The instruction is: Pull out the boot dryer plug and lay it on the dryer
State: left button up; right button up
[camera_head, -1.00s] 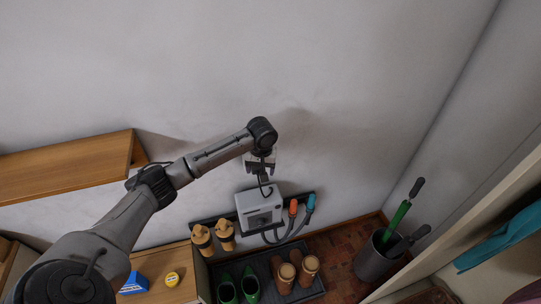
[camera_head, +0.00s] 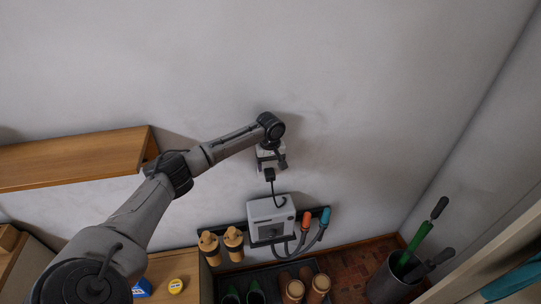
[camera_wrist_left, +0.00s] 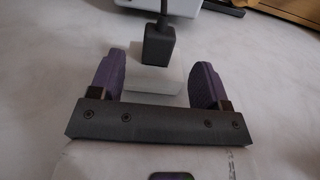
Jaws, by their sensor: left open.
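The boot dryer (camera_head: 266,232) is a pale box on the wall with a dark front panel. Its dark plug (camera_head: 270,174) is at a white socket block (camera_wrist_left: 155,78) on the wall above, and a cord runs down toward the dryer. The plug (camera_wrist_left: 158,45) also shows in the left wrist view, where the dryer's edge (camera_wrist_left: 180,6) is at the top. My left gripper (camera_wrist_left: 157,72) is open, its purple fingers either side of the socket block near the plug, with gaps at both sides. The gripper (camera_head: 271,158) partly hides the socket in the head view. My right gripper is not in view.
Orange (camera_head: 306,220) and blue (camera_head: 325,215) hose nozzles stand right of the dryer, with tan boot forms (camera_head: 233,241) to its left. Brown boots (camera_head: 294,289) stand below. A wooden shelf (camera_head: 80,165) is at left, an umbrella bin (camera_head: 390,283) at right. The wall above is clear.

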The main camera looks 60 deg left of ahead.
aim_at(271, 175)
pick_arm(q)
notch_tip(271, 175, down, 5)
jog(key=shift+r, duration=0.1)
jog(key=shift+f, duration=0.3)
jog(key=shift+c, duration=0.4)
jog(key=c, duration=0.9)
jog(key=shift+d+r, duration=0.1)
jog(key=shift+d, duration=0.1)
jog(key=shift+c, duration=0.2)
jog(key=shift+s+d+p, duration=0.25)
jog(key=shift+d+p, duration=0.4)
jog(key=shift+p, duration=0.4)
jog(key=shift+s+d+p, duration=0.25)
jog(key=shift+d+p, duration=0.45)
jog(key=shift+p, duration=0.3)
jog(key=shift+s+d+p, duration=0.25)
jog(key=shift+d+p, duration=0.4)
jog(key=shift+p, duration=0.4)
